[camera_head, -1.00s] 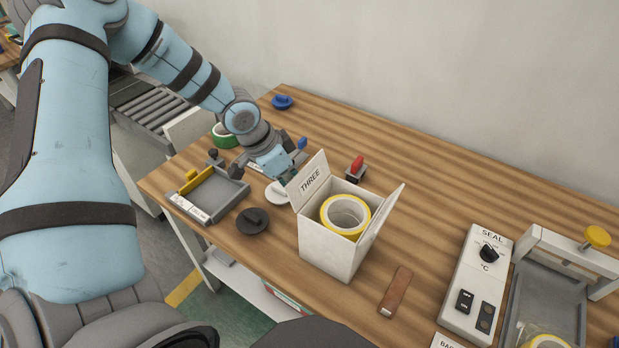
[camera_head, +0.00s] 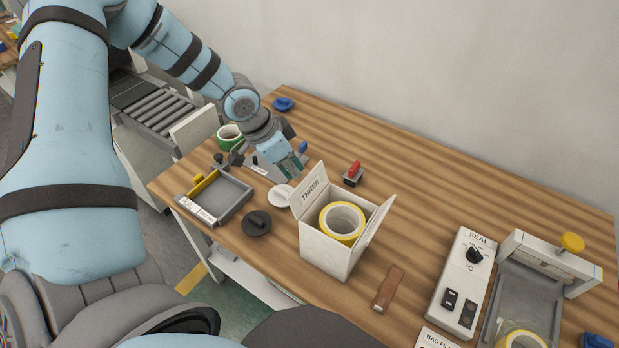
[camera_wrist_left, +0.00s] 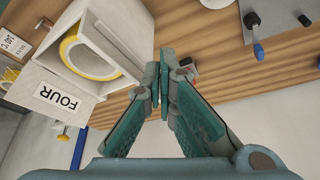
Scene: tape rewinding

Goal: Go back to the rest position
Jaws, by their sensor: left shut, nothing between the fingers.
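My left gripper (camera_head: 293,167) is above the wooden table (camera_head: 420,200), just behind and left of a white open box (camera_head: 322,243). Its fingers are closed together with nothing between them, as the left wrist view (camera_wrist_left: 167,62) also shows. One box flap reads THREE, and in the left wrist view a side reads FOUR. A yellow-rimmed tape roll (camera_head: 342,222) stands inside the box. The gripper is apart from the box. My right gripper does not show.
A red-handled stamp (camera_head: 353,172) stands behind the box. A grey tray (camera_head: 222,200) and a dark disc (camera_head: 257,222) lie left of it. A brown bar (camera_head: 389,288) and a sealing unit (camera_head: 462,283) are on the right. A green roll (camera_head: 229,136) and blue object (camera_head: 283,104) sit farther back.

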